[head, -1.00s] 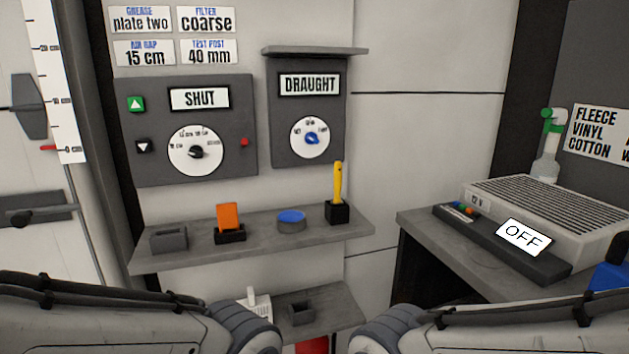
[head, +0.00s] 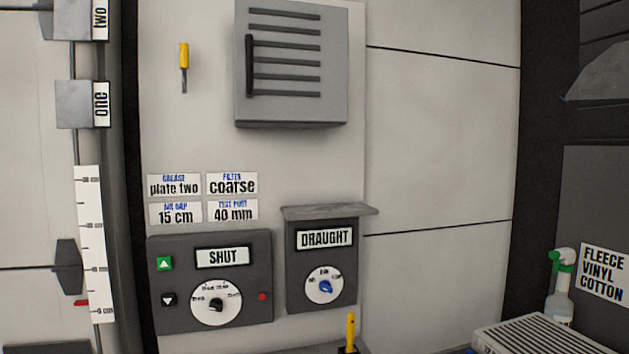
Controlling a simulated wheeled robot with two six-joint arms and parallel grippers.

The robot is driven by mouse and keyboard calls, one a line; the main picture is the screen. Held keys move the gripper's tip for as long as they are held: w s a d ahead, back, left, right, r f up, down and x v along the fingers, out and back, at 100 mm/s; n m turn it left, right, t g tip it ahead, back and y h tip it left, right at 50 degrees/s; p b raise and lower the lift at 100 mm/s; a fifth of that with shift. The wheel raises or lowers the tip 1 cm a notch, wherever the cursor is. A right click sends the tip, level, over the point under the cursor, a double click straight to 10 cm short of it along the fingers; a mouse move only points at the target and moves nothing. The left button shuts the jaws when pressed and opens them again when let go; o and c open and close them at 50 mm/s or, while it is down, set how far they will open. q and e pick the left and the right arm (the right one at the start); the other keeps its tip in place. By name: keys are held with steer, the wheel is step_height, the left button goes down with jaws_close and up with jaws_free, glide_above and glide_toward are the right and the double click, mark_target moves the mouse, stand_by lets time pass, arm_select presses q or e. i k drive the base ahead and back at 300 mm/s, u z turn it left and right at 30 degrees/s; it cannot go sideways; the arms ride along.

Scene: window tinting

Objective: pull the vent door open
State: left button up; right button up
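The vent door (head: 291,107) is a grey louvred panel high on the pale wall in the head view. Several dark horizontal slats cross it. A black vertical handle (head: 250,66) is on its left side. The door looks closed, flat over its box. Its top edge is at the edge of the picture. Neither of my grippers shows in the head view now.
A yellow-handled tool (head: 184,56) hangs left of the vent. Below are the SHUT panel (head: 257,283) and the DRAUGHT panel (head: 348,262), with a small ledge (head: 330,212) jutting above the latter. The wall right of the vent is clear.

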mark_target(291, 57)
steer(key=z, duration=0.1)
steer(key=k, duration=1.05)
steer(key=u, duration=0.9)
steer(key=i, duration=1.2)
steer(key=z, duration=0.8)
